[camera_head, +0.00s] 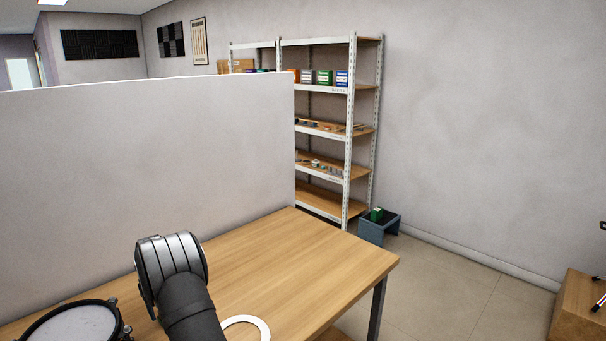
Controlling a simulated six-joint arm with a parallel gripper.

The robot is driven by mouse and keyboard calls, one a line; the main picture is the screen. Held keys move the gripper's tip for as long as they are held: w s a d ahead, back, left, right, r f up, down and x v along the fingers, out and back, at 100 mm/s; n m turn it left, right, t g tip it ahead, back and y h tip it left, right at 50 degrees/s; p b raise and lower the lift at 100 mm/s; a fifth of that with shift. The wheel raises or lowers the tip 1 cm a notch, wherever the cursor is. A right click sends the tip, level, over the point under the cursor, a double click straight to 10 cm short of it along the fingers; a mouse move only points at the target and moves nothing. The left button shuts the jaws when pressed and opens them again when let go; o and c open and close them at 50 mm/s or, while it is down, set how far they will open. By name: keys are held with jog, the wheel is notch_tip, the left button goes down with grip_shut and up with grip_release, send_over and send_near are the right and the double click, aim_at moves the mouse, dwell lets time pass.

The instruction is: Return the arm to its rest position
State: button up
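A grey and black joint of my arm (175,272) rises over the wooden table in the lower left of the head view. My gripper is not in view, so its fingers and anything in them cannot be seen. A round mesh pad (68,326) with a dark rim and a pale face shows at the bottom left corner, cut off by the picture's edge. A flat white ring (263,325) lies on the table just right of my arm, partly hidden by it.
The wooden table (320,260) is bare toward its right corner. A white partition (150,160) stands along its far side.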

jog(key=shift+f, duration=0.45)
notch_tip(320, 180, up, 12)
notch_tip(320, 180, down, 12)
jog(key=shift+f, duration=0.15)
notch_tip(320, 180, up, 4)
jog(key=shift+r, duration=0.25)
jog(key=d+r, duration=0.7)
jog(key=d, duration=0.5)
jog(key=s+d+f+m, duration=0.1)
jog(key=d+f+m, duration=0.2)
jog(key=d, duration=0.7)
jog(key=s+d+f+m, duration=0.2)
jog(key=d+f+m, duration=0.1)
jog(key=d, duration=0.7)
jog(key=s+d+f+m, duration=0.2)
jog(key=d+f+m, duration=0.1)
jog(key=d, duration=0.7)
jog(key=shift+d+f, duration=0.2)
jog(key=shift+f, duration=0.2)
jog(key=w+a+r+n, duration=0.3)
jog(key=a+r, duration=0.1)
jog(key=a, duration=0.7)
jog(key=shift+a+r+n, duration=0.35)
jog(key=shift+r+n, duration=0.05)
